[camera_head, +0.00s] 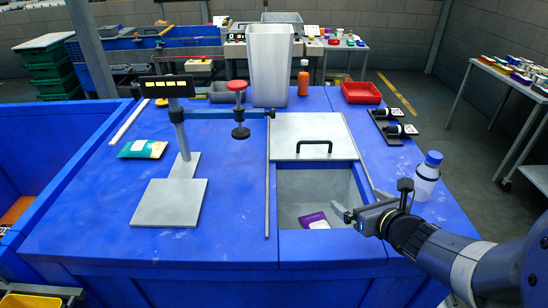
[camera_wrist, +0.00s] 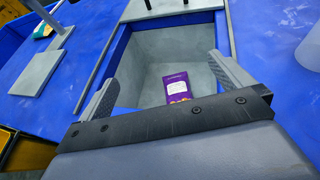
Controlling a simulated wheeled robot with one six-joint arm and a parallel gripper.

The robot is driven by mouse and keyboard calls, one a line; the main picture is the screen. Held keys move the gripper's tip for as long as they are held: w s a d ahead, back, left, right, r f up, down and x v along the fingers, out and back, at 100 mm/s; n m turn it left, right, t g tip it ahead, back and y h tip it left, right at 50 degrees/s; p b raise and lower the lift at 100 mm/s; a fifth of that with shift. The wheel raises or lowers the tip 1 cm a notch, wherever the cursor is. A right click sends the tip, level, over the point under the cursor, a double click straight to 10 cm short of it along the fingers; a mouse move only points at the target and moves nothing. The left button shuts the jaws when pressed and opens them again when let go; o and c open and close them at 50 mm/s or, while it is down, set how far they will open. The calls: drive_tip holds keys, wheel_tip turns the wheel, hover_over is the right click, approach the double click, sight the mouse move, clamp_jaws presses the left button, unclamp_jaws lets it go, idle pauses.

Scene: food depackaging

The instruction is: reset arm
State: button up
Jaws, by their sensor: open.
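My gripper (camera_head: 354,217) is open and empty, above the front right edge of an open bin (camera_head: 297,190) sunk into the blue table. Its two fingers also show in the wrist view (camera_wrist: 165,85), spread apart on either side of the bin opening. A purple packet (camera_head: 314,220) lies on the bin's floor, left of my gripper in the head view. The packet (camera_wrist: 178,88) appears between the fingers in the wrist view, beyond and below them. A grey lid with a black handle (camera_head: 315,140) covers the rear of the bin.
A clear bottle with a blue cap (camera_head: 427,178) stands close to my gripper's right. A tall grey container (camera_head: 270,65) and red tray (camera_head: 361,92) stand behind.

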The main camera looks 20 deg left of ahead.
drive_tip(key=shift+v, duration=0.75)
drive_tip(key=x, duration=1.1)
drive_tip(key=shift+s+r+p, duration=0.1)
drive_tip(key=shift+r+p, duration=1.4)
drive_tip(key=shift+r, duration=0.45)
